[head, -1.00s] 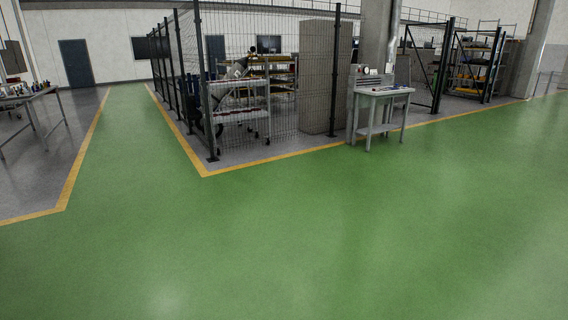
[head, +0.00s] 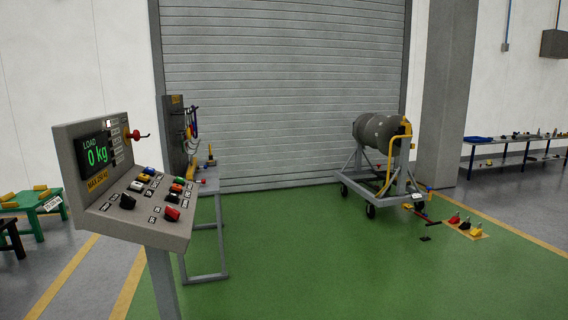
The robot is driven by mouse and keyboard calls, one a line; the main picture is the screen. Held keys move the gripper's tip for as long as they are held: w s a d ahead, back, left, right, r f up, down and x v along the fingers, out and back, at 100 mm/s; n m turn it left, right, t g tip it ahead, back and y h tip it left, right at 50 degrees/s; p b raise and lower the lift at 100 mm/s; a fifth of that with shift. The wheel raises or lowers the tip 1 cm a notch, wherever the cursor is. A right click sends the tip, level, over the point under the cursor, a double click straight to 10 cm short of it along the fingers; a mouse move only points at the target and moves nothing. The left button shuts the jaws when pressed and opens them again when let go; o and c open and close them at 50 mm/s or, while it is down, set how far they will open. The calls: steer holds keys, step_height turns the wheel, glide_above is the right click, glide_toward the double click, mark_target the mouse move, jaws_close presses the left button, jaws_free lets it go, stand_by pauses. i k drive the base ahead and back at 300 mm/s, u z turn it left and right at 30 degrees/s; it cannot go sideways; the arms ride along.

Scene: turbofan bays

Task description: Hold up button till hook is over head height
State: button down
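A grey control console (head: 150,222) stands on a post at the left of the head view. Its screen (head: 95,155) reads "LOAD 0 kg" in green. Several coloured buttons (head: 145,179) sit on its sloped face, with a black knob (head: 127,201) and a red knob (head: 172,214) lower down. The button labels are too small to read, so I cannot tell which is the up button. I cannot make out a hoist hook. My gripper is not in view.
Behind the console is a bench (head: 207,232) with a tool board. A grey drum-shaped engine part (head: 380,131) rests on a wheeled cart (head: 362,181) before a closed roller door (head: 285,90). Small wedges (head: 463,226) lie right of the cart. Green floor is clear in front.

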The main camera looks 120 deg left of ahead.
mark_target(136, 186)
steer(key=u, duration=1.95)
steer(key=i, duration=0.1)
steer(key=u, duration=2.75)
steer(key=i, duration=1)
